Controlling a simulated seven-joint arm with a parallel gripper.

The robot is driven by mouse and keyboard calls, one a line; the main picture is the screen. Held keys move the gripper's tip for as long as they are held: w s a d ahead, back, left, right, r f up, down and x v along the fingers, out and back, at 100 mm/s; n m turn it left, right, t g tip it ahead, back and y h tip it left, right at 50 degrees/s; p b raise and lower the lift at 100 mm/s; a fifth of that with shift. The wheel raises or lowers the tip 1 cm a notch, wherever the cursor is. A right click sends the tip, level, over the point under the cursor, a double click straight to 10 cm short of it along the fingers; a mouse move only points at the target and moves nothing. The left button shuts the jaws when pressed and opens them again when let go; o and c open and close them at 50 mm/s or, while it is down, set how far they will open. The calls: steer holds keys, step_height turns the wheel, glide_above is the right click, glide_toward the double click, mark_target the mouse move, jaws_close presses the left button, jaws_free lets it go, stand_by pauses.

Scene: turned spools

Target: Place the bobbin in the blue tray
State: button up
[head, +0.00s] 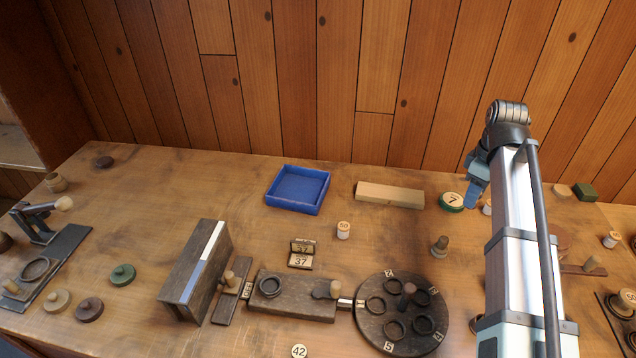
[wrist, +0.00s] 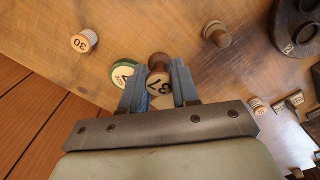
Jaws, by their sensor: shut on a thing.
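My gripper (head: 474,198) is over the right part of the bench, beside the green disc marked 7, in the head view. In the wrist view, my gripper (wrist: 159,88) is shut on a turned wooden bobbin (wrist: 158,63) whose pale end reads 37. The bobbin sits between the two blue fingers; in the head view I cannot make it out behind the gripper. The blue tray (head: 299,189) is a shallow square box at the back middle of the bench, left of my gripper. It looks empty and is outside the wrist view.
A pale wooden block (head: 389,195) lies between the tray and the green disc (head: 452,201). A spool marked 60 (head: 343,230), a peg-like spool (head: 440,246) and a small 37 sign (head: 301,260) stand nearer. A round dark stand (head: 376,328) is in front.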

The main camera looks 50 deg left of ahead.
steer(key=s+a+n, duration=0.3)
steer(key=s+a, duration=0.9)
steer(key=a, duration=0.3)
steer(key=s+a+n, duration=0.2)
steer(key=s+a, duration=1)
steer(key=a, duration=0.3)
steer(key=m, duration=0.7)
glide_above(300, 192)
steer(key=shift+f, duration=4.55)
steer(key=shift+f, duration=0.15)
steer(key=o, duration=1)
step_height(300, 192, up, 12)
